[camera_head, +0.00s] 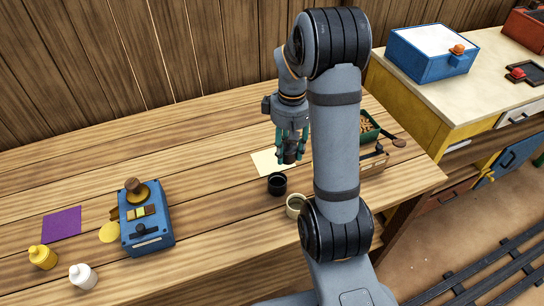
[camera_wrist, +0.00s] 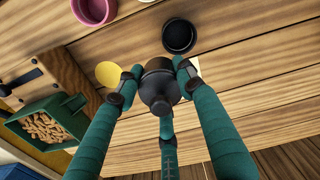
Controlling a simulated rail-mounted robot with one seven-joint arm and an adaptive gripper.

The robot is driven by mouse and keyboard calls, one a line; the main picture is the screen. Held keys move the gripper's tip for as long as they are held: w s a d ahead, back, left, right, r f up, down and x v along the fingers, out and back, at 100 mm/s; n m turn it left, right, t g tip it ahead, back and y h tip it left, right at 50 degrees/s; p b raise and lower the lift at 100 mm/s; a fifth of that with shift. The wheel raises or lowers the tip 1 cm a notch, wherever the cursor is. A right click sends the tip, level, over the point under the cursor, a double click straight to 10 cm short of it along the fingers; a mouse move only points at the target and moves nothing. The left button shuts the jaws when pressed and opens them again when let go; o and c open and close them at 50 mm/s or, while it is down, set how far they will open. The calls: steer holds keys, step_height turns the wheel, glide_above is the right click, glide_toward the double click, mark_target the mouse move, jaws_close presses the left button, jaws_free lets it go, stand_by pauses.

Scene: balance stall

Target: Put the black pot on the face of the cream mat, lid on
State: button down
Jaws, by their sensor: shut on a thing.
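The black pot (camera_head: 277,184) stands upright and open on the wood, just in front of the cream mat (camera_head: 262,163). In the wrist view the open pot (camera_wrist: 178,37) shows from above, and only a sliver of the mat (camera_wrist: 195,65) shows behind the fingers. My gripper (camera_head: 291,154) is over the mat's right side, shut on a black piece with a rounded knob (camera_wrist: 158,85), seemingly the lid. The piece is beyond the pot, apart from it. I cannot tell whether it touches the mat. My fingers and the piece hide part of the mat.
A cream pot (camera_head: 296,205) stands close to the black pot. A pink cup (camera_wrist: 95,8) and a yellow disc (camera_wrist: 108,74) are nearby. A green tray of nuts (camera_head: 368,127) is to the right. A blue box (camera_head: 146,220) and squeeze bottles (camera_head: 42,257) are at left, with bare wood between.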

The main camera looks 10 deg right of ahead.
steer(key=p, duration=0.2)
glide_above(273, 160)
step_height(273, 160, down, 5)
steer(key=shift+r, duration=0.1)
steer(key=shift+f, duration=2.05)
steer(key=shift+f, duration=0.25)
steer(key=c, duration=1.1)
jaws_free()
steer(key=shift+r, duration=0.1)
step_height(273, 160, up, 12)
steer(key=shift+r, duration=0.15)
